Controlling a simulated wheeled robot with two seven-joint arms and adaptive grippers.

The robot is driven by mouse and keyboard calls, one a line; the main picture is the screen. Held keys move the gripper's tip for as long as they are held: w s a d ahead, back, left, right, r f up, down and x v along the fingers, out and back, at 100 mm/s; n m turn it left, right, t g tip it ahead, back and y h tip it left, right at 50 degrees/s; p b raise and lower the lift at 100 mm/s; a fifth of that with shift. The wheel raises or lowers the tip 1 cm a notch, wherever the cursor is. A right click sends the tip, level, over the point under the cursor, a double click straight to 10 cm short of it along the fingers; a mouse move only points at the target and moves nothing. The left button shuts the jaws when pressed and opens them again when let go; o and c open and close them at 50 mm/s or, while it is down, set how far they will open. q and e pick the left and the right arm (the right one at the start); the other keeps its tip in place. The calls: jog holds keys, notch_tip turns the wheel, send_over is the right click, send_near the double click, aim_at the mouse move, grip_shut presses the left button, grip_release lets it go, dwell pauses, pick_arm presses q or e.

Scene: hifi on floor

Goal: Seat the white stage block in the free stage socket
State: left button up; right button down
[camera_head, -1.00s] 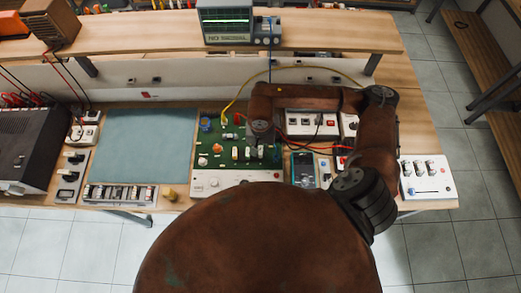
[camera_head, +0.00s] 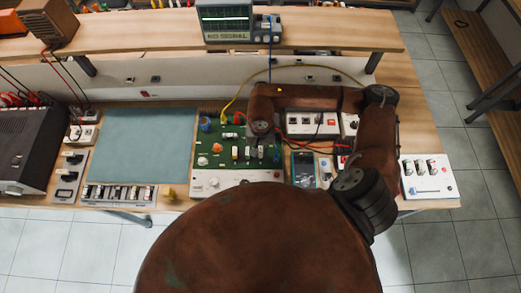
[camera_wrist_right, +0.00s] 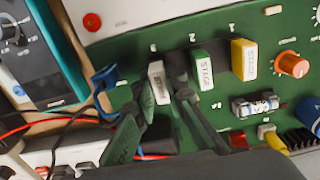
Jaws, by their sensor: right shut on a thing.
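The white stage block (camera_wrist_right: 156,80) is between the two fingers of my right gripper (camera_wrist_right: 167,95) in the right wrist view. It is at the end of a row on the green circuit board (camera_wrist_right: 200,118), beside a green-and-white block (camera_wrist_right: 203,70) and a yellow block (camera_wrist_right: 243,60). The fingers hide the block's lower part and its socket, so I cannot tell how deep it sits. In the head view the right gripper (camera_head: 258,148) is over the right part of the green board (camera_head: 209,136), mostly hidden by its own wrist. My left gripper is not in view.
An orange knob (camera_wrist_right: 291,64) and a blue clip with a black lead (camera_wrist_right: 105,78) are near the blocks. A blue-framed meter (camera_head: 304,170) stands right of the board. A blue-grey mat (camera_head: 140,145) lies clear to the left. The oscilloscope (camera_head: 226,22) reads NO SIGNAL.

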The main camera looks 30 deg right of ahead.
jog(key=shift+f+b, duration=0.4)
dwell(0.5)
jog(key=c, duration=1.9)
grip_release()
notch_tip(320, 180, up, 12)
jog(key=shift+r, duration=0.1)
jog(key=shift+d, duration=0.1)
